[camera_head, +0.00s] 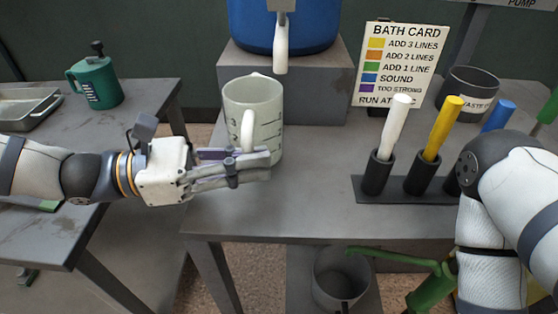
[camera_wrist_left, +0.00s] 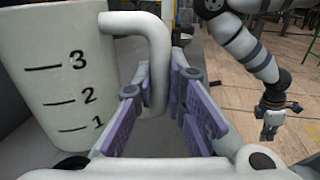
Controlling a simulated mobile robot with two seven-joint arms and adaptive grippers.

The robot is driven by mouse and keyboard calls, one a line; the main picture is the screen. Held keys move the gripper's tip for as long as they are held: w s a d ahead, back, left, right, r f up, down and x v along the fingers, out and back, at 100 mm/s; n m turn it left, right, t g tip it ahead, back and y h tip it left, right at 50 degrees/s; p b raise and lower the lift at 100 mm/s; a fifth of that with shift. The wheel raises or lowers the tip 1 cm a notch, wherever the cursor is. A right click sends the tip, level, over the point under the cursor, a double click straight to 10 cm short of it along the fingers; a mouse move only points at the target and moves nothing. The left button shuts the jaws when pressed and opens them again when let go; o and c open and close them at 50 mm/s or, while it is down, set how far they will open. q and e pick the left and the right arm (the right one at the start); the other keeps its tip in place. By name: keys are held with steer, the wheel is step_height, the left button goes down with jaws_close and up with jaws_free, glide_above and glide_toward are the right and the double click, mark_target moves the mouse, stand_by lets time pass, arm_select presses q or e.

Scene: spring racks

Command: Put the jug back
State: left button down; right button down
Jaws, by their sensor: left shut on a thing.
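The jug (camera_head: 262,100) is pale grey-white with dark level lines and numbers. It is upright at the left part of the middle table, in front of the grey block. Whether its base touches the table is hard to tell. My left gripper (camera_head: 250,165) is at its near side, shut on its handle. In the left wrist view the handle (camera_wrist_left: 158,60) lies between the purple-padded fingers (camera_wrist_left: 155,110), with the jug's body (camera_wrist_left: 60,75) to the left. My right gripper (camera_wrist_left: 270,120) shows small at the right of that view, apart from the jug; its jaw state is unclear.
A blue barrel (camera_head: 285,20) with a white spout stands on the grey block (camera_head: 325,80) behind the jug. A dark rack (camera_head: 400,190) holds coloured sticks to the right, near a bath card (camera_head: 400,65) and waste cup (camera_head: 468,95). A green canister (camera_head: 95,80) stands on the left table.

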arm_select(q)
steer(key=d, duration=0.4)
steer(key=shift+w+d+f, duration=0.1)
steer(key=shift+w+f, duration=0.3)
steer(key=shift+f, duration=0.25)
steer(key=shift+f, duration=0.15)
steer(key=c, duration=1.6)
jaws_free()
steer(key=shift+c, duration=0.2)
